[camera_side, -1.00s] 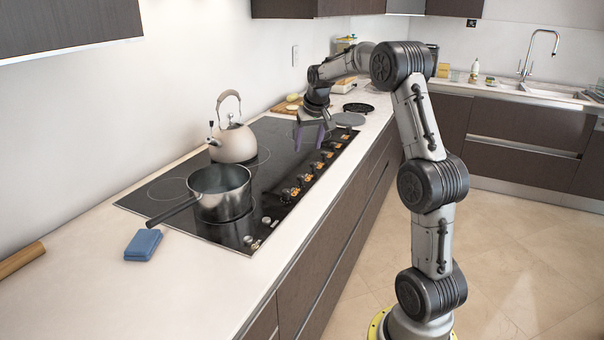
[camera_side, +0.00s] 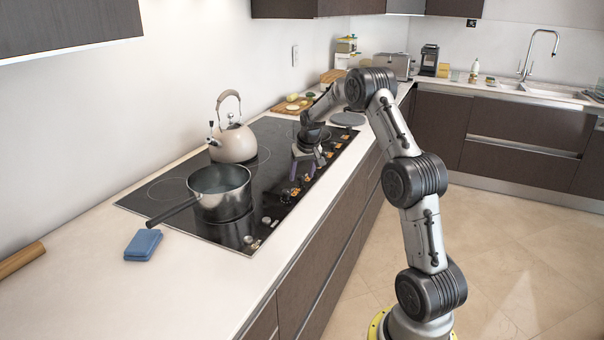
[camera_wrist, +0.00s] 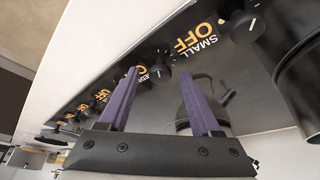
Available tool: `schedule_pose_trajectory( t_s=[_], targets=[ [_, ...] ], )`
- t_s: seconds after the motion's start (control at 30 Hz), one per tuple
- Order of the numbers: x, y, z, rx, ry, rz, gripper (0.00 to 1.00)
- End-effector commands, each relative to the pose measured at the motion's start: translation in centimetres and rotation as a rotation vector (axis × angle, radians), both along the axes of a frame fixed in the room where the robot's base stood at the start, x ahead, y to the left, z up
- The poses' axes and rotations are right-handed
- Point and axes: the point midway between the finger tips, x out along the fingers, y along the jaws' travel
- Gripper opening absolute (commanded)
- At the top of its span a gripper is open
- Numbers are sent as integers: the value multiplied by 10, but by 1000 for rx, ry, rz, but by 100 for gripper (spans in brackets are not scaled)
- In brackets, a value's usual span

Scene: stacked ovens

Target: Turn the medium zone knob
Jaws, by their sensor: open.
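The cooktop knobs run in a row along its front edge, with orange OFF labels. In the wrist view a black knob (camera_wrist: 158,62) stands in line with the gap between my fingertips, beside a partly hidden label that seems to begin "MED". A second black knob (camera_wrist: 245,25) stands to the right, past the label reading "SMALL OFF" (camera_wrist: 195,38). My gripper (camera_wrist: 158,74) is open, its two purple fingers apart, with nothing held. In the side view my gripper (camera_side: 307,170) hangs low over the knob row. I cannot tell whether it touches a knob.
A steel pot (camera_side: 220,198) stands on the cooktop (camera_side: 155,198) toward the front left, its handle pointing left. A cream kettle (camera_side: 233,145) stands behind it. The counter's front edge is clear.

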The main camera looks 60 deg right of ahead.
Motion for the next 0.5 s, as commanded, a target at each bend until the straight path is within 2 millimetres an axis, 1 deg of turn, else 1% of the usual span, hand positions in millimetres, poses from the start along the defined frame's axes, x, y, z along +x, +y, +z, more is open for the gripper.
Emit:
schedule_pose_trajectory(
  t_s=[0.2, 0.27, 0.3, 0.47, 0.5],
  targets=[
    [0, 0, 0, -1, -1, 0, 65],
    [0, 0, 0, -1, -1, 0, 54],
    [0, 0, 0, -1, -1, 0, 47],
    [0, 0, 0, -1, -1, 0, 18],
    [0, 0, 0, -1, -1, 0, 11]
  ],
)
